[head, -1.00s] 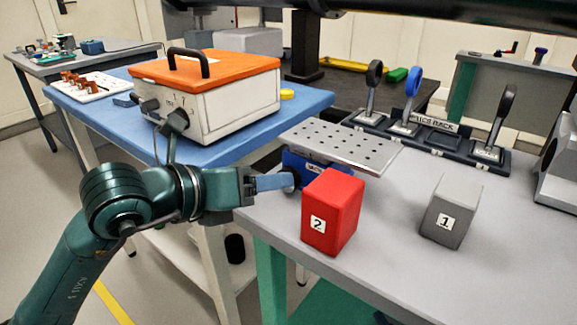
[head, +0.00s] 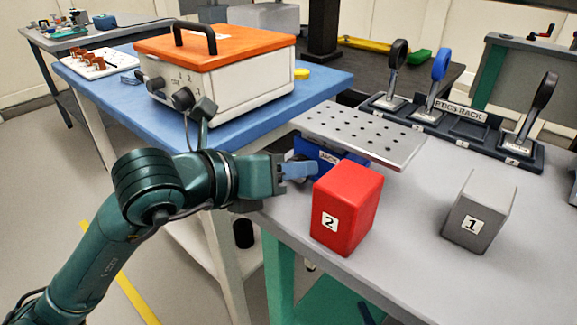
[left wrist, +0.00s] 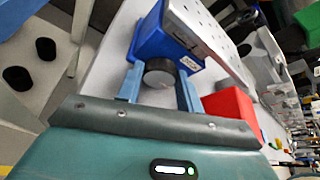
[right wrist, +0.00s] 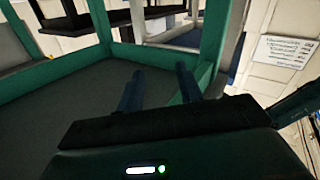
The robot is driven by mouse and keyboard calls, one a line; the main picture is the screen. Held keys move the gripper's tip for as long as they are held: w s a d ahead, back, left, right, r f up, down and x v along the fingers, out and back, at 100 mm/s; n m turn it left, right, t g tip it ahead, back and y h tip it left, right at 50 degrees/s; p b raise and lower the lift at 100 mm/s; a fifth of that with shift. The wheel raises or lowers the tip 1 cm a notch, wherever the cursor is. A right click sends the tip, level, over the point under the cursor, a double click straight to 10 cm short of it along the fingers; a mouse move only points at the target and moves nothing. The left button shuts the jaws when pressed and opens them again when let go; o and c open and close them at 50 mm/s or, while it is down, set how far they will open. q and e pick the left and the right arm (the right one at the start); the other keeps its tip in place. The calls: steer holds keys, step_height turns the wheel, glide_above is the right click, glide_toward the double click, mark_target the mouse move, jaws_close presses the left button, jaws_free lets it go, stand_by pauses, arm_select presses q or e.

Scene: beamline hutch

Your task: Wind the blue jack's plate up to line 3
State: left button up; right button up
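The blue jack (head: 327,157) stands on the grey table behind the red block 2 (head: 346,212), which hides part of it. Its plate (head: 360,135) is a silver, perforated slab. In the left wrist view the jack's blue body (left wrist: 158,43) shows with a dark round knob (left wrist: 160,74) on its near side. My left gripper (head: 301,170) is at the knob, with its blue fingers (left wrist: 159,88) open on either side of it; a firm hold is not visible. No numbered height lines are readable. My right gripper (right wrist: 158,88) is open and empty, away from the jack.
The grey block 1 (head: 479,212) stands right of the red block. An optics rack (head: 457,125) with upright handled parts lies behind. An orange-lidded box (head: 222,80) sits on the blue table (head: 120,100) at left. The grey tabletop between the blocks and rack is clear.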

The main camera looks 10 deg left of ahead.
arm_select(q)
steer(key=c, duration=0.4)
steer(key=shift+m, duration=0.3)
steer(key=shift+d+m+t+y+b, duration=0.1)
steer(key=shift+m+t+y+b, duration=0.2)
steer(key=shift+m+y+b, duration=0.3)
steer(key=shift+s+d+m+t+y+b, duration=0.1)
steer(key=shift+m+t+y+b, duration=0.25)
steer(key=shift+m+b, duration=0.35)
steer(key=shift+m+y+b, duration=0.45)
steer(key=shift+m+b, duration=0.15)
steer(key=shift+b, duration=0.1)
arm_select(e)
steer(key=shift+s+a+n+t+y, duration=0.1)
steer(key=shift+a+n+t+y, duration=0.5)
steer(key=shift+t+y, duration=0.25)
arm_select(q)
steer(key=shift+r+t, duration=0.15)
steer(key=shift+t, duration=0.1)
steer(key=o, duration=1)
